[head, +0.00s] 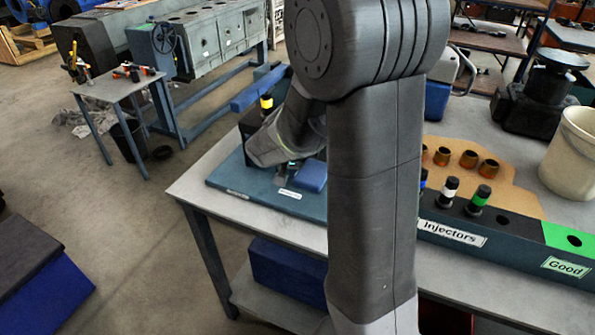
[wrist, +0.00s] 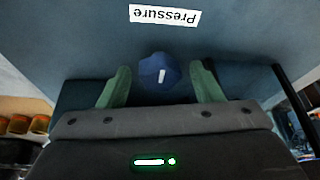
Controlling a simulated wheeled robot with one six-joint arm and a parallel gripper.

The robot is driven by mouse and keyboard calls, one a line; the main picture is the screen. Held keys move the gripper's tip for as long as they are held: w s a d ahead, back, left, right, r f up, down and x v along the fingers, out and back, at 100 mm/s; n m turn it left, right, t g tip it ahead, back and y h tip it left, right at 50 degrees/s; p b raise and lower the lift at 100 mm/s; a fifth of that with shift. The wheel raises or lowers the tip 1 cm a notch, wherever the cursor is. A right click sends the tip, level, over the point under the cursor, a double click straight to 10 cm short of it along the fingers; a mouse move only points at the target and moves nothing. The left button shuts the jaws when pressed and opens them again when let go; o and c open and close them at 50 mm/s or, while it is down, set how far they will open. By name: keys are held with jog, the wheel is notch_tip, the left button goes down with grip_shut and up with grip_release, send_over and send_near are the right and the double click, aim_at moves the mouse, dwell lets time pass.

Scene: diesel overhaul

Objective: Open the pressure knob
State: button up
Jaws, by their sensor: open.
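The pressure knob (wrist: 152,72) is blue with a white mark on its face. It shows in the wrist view, below an upside-down "Pressure" label (wrist: 164,16). My gripper (wrist: 160,85) is open, with one green finger on each side of the knob. A gap shows between each finger and the knob; I cannot tell how far the fingertips reach along it. In the head view my arm hides the knob and most of my gripper. The blue test stand base (head: 232,185) sits on the table's left end.
An injector rack (head: 455,245) labelled "Injectors" and "Good" stands along the table's front right, holding several injectors. Brass cups (head: 469,159) sit on a tan mat behind it. A white bucket (head: 572,155) is at the far right.

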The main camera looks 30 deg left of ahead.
jog(key=c, duration=1)
jog(key=shift+n, duration=0.3)
jog(key=shift+d+r+n+g+y+p, duration=0.15)
jog(key=shift+n+g+y+p, duration=0.35)
jog(key=shift+n+p, duration=0.65)
jog(key=shift+w+n+y+p, duration=0.1)
jog(key=shift+n+y+p, duration=0.45)
jog(key=shift+n, duration=0.7)
jog(key=shift+n+p, duration=0.3)
